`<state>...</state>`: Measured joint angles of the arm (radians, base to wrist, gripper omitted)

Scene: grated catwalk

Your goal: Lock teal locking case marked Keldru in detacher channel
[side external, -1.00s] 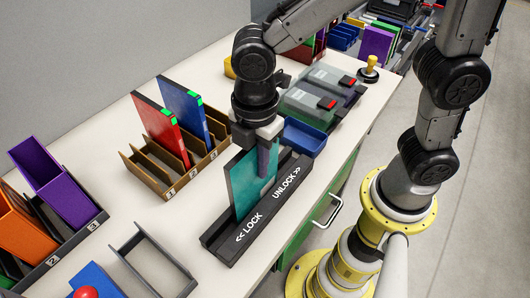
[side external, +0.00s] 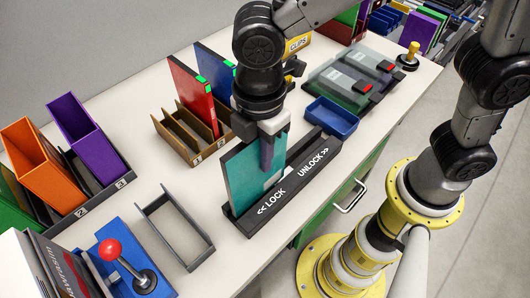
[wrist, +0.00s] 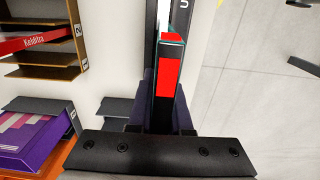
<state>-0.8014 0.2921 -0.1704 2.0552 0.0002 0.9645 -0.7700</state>
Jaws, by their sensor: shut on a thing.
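The teal case (side external: 252,180) stands upright in the dark detacher channel (side external: 318,165), at the end marked LOCK. My gripper (side external: 268,150) is shut on the case's upper part, its fingers on either side. In the wrist view the narrow edge of the case (wrist: 167,76) shows a red patch between my fingers (wrist: 164,112). The name on the case cannot be read. The far part of the channel, toward UNLOCK, is bare.
A brown rack (side external: 178,140) with red and blue cases stands behind the channel. A blue bin (side external: 331,118) lies beyond its UNLOCK end. An empty grey holder (side external: 176,228) and a blue base with a red-knobbed lever (side external: 128,265) are at front left.

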